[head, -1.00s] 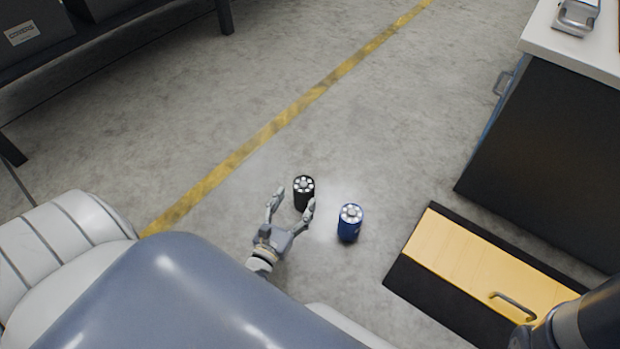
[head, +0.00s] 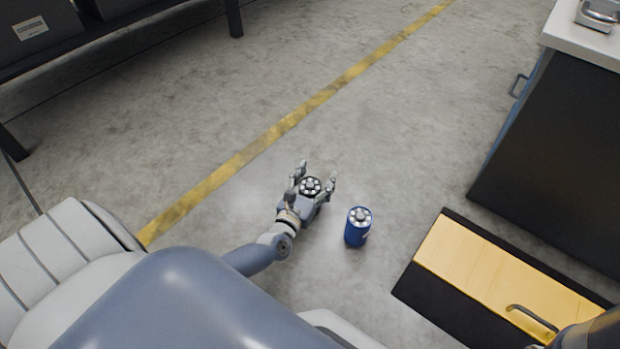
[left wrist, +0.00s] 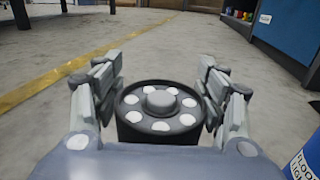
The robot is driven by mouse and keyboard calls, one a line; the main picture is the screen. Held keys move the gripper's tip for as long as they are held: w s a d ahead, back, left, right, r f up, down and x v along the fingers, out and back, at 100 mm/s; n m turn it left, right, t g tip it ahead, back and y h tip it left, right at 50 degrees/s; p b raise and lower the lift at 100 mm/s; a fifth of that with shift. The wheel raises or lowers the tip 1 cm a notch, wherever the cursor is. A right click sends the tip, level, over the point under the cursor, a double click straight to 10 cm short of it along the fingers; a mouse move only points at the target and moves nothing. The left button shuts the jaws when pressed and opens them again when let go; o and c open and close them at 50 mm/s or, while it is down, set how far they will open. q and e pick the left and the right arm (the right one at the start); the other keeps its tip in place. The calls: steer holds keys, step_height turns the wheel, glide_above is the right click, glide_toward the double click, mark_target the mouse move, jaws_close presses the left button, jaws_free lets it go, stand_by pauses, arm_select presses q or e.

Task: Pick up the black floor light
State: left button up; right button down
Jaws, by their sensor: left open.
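The black floor light (head: 311,186) stands upright on the concrete floor, its round top with a ring of white lamps facing up. My left gripper (head: 316,174) is open, with one finger on each side of the light. In the left wrist view the black light (left wrist: 159,112) sits between the two spread fingers (left wrist: 160,85), with small gaps visible on both sides. Its lower body is hidden by my gripper. A blue floor light (head: 357,228) stands to the right, apart from the gripper; part of it shows in the left wrist view (left wrist: 305,160). My right gripper is not seen.
A yellow panel with a handle on a black base (head: 500,270) lies at the right, below a dark cabinet (head: 560,150) with a white top. A yellow floor line (head: 290,122) runs diagonally. A dark rack (head: 120,40) stands at upper left. Floor beyond the light is clear.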

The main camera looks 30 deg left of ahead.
arm_select(q)
jaws_close()
stand_by(0.8)
steer(key=shift+r, duration=0.15)
